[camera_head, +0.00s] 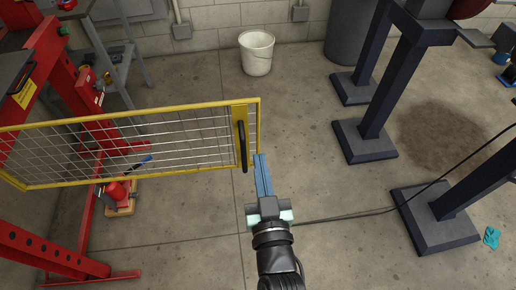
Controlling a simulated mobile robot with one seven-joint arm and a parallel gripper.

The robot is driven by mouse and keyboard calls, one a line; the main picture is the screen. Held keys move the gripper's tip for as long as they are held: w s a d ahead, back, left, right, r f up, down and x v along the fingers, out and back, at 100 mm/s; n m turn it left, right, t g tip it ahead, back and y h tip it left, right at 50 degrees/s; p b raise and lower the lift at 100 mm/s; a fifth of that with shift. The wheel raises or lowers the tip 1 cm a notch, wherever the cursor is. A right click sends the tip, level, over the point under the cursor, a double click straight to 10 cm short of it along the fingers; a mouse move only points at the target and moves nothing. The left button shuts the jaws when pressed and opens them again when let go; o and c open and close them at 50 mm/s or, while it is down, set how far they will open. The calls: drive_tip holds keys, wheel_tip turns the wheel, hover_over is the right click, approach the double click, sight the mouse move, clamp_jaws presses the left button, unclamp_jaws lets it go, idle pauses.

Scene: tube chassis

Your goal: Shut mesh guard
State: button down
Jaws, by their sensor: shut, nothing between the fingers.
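The mesh guard (180,139) is a yellow-framed wire panel that reaches from the left edge to the middle of the view. It stands out from the red press frame (60,75) at the left. A black handle (242,147) sits upright on its yellow end plate near the free right edge. My gripper (262,160) is just right of the handle, with its long blue fingers together and nothing between them. The fingertips are close to the guard's right edge; I cannot tell whether they touch it.
A white bucket (256,55) stands by the back wall. Dark blue machine legs (372,105) with wide feet stand at the right. A black cable (345,215) crosses the floor to the right of my gripper. A red bottle jack (115,194) sits below the guard. The middle floor is clear.

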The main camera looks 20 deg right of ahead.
sight(256, 140)
drive_tip(key=shift+x, duration=1.9)
